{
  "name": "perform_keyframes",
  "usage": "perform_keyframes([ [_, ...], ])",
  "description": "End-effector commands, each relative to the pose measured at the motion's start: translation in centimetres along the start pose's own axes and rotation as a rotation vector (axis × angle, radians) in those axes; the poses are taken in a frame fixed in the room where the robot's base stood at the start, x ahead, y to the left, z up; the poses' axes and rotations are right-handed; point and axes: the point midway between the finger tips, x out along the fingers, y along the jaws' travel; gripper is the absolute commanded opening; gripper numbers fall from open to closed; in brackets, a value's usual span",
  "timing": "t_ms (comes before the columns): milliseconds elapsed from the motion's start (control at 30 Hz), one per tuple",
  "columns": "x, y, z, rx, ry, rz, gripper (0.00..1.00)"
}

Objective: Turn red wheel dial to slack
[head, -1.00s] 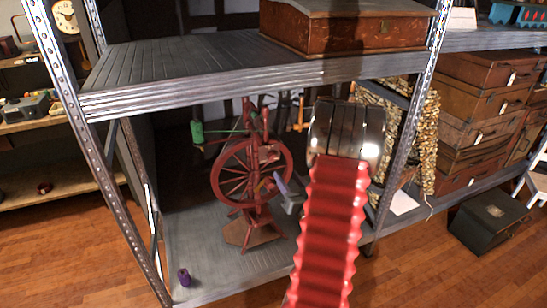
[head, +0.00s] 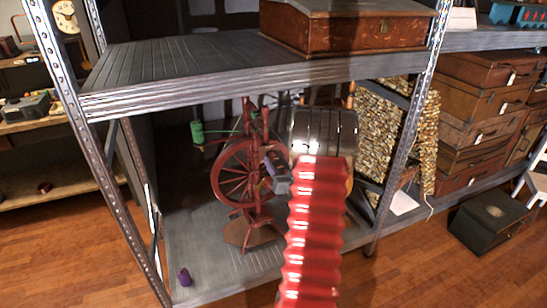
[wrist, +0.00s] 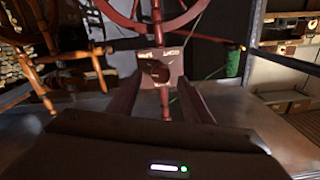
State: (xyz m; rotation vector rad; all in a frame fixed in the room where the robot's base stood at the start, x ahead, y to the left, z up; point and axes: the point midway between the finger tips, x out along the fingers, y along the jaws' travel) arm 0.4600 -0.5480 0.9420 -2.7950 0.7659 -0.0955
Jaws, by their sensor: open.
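The red spinning wheel (head: 228,178) stands upright on the lower shelf in the head view, partly covered by my arm. In the wrist view, a pale plate (wrist: 172,66) on it carries a dark reddish-brown dial (wrist: 156,71). Two small labels sit along the plate's top edge, too blurred to read surely. My gripper (wrist: 160,88) is open, with its two fingers below and to either side of the dial. Nothing is between them that I can see as held. In the head view, my gripper (head: 272,172) is in front of the wheel's right side. The dial cannot be made out there.
A green spool (head: 197,132) is at the wheel's left; it also shows in the wrist view (wrist: 233,61). The upper shelf (head: 215,80) hangs above. A metal post (head: 412,120) stands to the right. A small purple object (head: 184,277) is on the shelf's front left.

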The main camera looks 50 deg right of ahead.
Motion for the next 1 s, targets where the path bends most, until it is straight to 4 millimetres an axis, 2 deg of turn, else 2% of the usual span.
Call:
perform_keyframes([
  [100,1.9,-0.1,0.0,0.000,0.001,-0.002,0.45],
  [300,4.1,0.0,-0.1,0.000,0.001,0.000,0.45],
  [700,4.6,0.1,-0.1,0.000,0.001,0.001,0.45],
  [1000,4.6,0.1,-0.1,0.000,0.001,0.001,0.24],
])
